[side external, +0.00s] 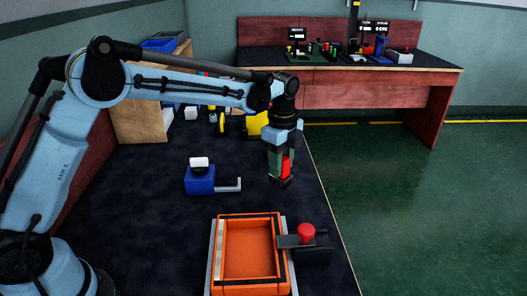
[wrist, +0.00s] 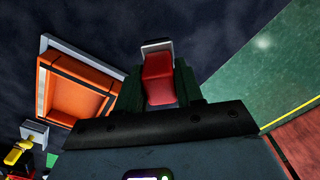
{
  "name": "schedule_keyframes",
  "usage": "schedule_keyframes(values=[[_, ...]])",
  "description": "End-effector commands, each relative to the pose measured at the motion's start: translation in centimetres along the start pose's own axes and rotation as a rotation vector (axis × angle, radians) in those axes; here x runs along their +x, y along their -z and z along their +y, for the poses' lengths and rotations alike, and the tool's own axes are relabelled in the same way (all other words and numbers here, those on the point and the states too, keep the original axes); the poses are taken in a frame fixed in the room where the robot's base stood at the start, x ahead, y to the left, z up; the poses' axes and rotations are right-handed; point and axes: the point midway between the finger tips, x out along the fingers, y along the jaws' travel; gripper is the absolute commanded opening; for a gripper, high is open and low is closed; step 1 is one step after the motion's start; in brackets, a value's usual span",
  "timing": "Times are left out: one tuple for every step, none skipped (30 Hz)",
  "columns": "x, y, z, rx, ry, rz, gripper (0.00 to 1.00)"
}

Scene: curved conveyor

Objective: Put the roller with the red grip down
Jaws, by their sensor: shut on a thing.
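My gripper (side external: 279,170) points down over the dark table, near its right edge and beyond the orange tray. It is shut on the roller with the red grip (side external: 287,166). In the wrist view the red grip (wrist: 158,80) sits between the two dark green fingers of my gripper (wrist: 158,92), with a pale grey end (wrist: 156,47) sticking out past them. The roller's low end is dark and small in the side view. I cannot tell whether it touches the table or hangs just above it.
An orange tray (side external: 218,262) stands at the front, with a black fixture with a red knob (side external: 306,232) at its right. A blue block with a grey bracket (side external: 200,181) is left of my gripper. Yellow items (side external: 255,124) stand behind. Bare table lies between the blue block and my gripper.

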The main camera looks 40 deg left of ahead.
Motion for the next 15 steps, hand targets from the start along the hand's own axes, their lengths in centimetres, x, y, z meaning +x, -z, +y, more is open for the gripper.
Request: schedule_keyframes(values=[[0.2,-0.2,-0.1,-0.001,0.0,0.0,0.0],[0.4,-0.2,-0.1,0.0,0.0,0.0,0.0],[0.8,-0.2,-0.2,0.0,0.0,0.0,0.0],[1.2,-0.2,-0.2,0.0,0.0,0.0,0.0],[1.7,-0.2,-0.1,0.0,0.0,0.0,0.0],[2.3,-0.2,-0.1,0.0,0.0,0.0,0.0],[2.7,-0.2,-0.1,0.0,0.0,0.0,0.0],[3.1,-0.1,-0.1,0.0,0.0,0.0,0.0],[3.5,-0.1,-0.1,0.0,0.0,0.0,0.0],[3.8,-0.1,-0.1,0.0,0.0,0.0,0.0],[3.9,-0.1,-0.1,0.0,0.0,0.0,0.0],[4.1,-0.1,-0.1,0.0,0.0,0.0,0.0],[4.1,-0.1,-0.1,0.0,0.0,0.0,0.0],[4.2,-0.1,-0.1,0.0,0.0,0.0,0.0],[4.1,-0.1,-0.1,0.0,0.0,0.0,0.0]])
